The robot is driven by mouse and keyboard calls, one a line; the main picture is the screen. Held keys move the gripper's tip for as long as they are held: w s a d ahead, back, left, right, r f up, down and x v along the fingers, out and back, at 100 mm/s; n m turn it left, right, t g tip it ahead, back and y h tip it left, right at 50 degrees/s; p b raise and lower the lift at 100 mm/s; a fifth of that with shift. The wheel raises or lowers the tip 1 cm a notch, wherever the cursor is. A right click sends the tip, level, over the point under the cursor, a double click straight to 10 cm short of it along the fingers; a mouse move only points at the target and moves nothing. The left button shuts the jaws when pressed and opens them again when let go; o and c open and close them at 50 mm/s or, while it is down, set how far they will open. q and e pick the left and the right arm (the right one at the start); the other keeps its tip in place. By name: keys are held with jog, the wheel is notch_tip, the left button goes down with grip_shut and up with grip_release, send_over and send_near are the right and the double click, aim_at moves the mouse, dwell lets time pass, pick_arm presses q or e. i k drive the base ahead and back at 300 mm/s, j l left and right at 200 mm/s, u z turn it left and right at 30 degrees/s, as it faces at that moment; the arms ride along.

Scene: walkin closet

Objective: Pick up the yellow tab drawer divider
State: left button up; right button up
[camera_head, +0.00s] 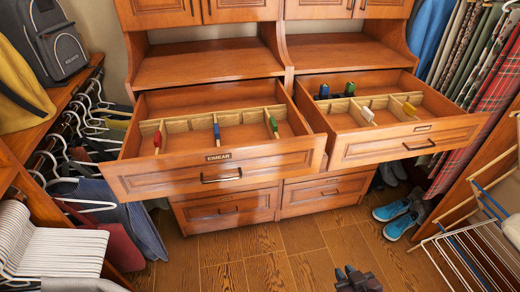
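The yellow tab (409,108) shows on a divider in the open right drawer (395,146), right of the white tab (367,114). The wooden divider grid (390,101) runs across that drawer. My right gripper (357,277) is at the bottom edge, over the floor, in front of and well below the drawers. It is dark and small, touches nothing that I can see, and its finger opening is not clear. My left gripper is not in view.
The open left drawer (215,171) holds dividers with red (157,139), blue (217,132) and green (273,125) tabs. Both drawers jut out over the floor. Blue shoes (398,218) and a drying rack (465,255) stand at right. Floor in front is clear.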

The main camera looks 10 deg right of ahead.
aim_at(406, 113)
jog(key=z, duration=1.45)
